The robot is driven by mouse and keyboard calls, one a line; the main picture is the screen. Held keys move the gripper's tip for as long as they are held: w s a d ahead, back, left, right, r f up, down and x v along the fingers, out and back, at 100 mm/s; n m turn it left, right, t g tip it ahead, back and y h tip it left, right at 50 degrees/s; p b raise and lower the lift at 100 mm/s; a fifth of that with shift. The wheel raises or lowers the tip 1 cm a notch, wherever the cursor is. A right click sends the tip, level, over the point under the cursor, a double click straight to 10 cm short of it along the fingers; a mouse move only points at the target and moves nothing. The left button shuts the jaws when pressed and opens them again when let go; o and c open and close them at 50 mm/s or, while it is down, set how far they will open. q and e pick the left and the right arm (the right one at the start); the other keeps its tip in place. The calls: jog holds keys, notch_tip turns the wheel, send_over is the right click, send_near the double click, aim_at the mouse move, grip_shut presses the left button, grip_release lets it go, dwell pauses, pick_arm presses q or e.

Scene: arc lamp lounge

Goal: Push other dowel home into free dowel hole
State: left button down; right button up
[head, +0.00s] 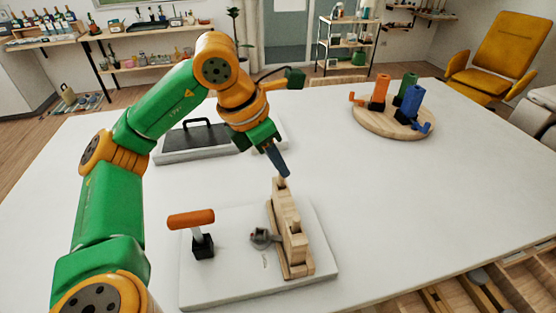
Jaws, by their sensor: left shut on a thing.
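My left gripper (281,172) points down at the far end of the wooden block (289,220). Its dark fingers are closed on a small pale dowel (282,184), of which only a little shows below the fingertips. The dowel is at the block's far top end; I cannot tell how deep it sits in a hole. The block stands on edge on a wooden base, on a white board (215,285). A second dowel and the holes are too small to make out. My right gripper is not in view.
A clamp with an orange handle (191,219) and a grey knob (262,238) stand left of the block. A dark-topped tray (195,141) lies behind my left arm. A round wooden board (393,124) with coloured pieces is at the back right. The table's right side is clear.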

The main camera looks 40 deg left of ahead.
pick_arm(q)
jog(key=shift+f+b, duration=1.2)
jog(key=shift+f, duration=0.25)
jog(key=c, duration=0.8)
grip_release()
jog(key=shift+r, duration=0.1)
jog(key=p+v, duration=0.1)
jog(key=v, duration=0.6)
jog(key=shift+p, duration=0.3)
